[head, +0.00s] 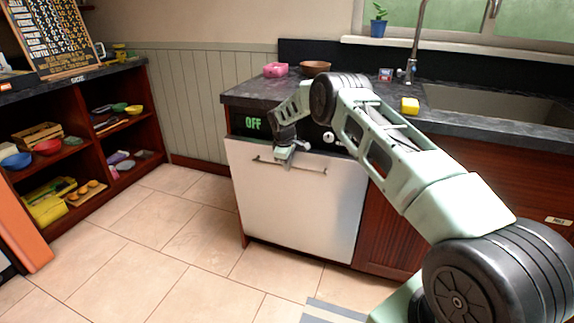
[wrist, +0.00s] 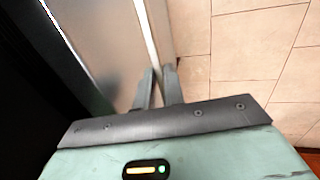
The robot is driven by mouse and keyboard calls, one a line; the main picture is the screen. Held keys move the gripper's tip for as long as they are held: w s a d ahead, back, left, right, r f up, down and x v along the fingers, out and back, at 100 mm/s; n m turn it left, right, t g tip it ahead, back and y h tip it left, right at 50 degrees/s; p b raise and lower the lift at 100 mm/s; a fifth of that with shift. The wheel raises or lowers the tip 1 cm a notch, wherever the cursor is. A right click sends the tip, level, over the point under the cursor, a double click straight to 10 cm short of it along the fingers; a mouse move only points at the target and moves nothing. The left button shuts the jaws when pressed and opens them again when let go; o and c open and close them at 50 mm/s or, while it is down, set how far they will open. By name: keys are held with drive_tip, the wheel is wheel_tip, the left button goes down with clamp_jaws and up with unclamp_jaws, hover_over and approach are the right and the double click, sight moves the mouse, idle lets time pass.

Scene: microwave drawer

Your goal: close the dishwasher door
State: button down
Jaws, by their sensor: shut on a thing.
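The dishwasher door (head: 300,205) is a white panel under the dark counter, left of the sink cabinet. It stands upright or nearly so; I cannot tell whether a small gap remains at its top. Its thin horizontal handle (head: 262,159) runs across the upper part of the door. My gripper (head: 284,154) reaches down at the middle of the handle and covers part of it. In the wrist view, the two fingers (wrist: 158,86) are shut on a pale bar (wrist: 148,35), which looks like the handle. The contact itself is small and partly hidden.
A dark control strip reading OFF (head: 253,123) lies above the door. Open shelves (head: 85,127) stand at the left. The tiled floor (head: 185,235) before the door is clear.

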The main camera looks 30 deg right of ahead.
drive_tip(key=shift+s+f, duration=0.1)
drive_tip(key=shift+f, duration=0.05)
drive_tip(key=c, duration=1.5)
unclamp_jaws()
drive_tip(key=v, duration=1.7)
drive_tip(key=shift+a, duration=0.1)
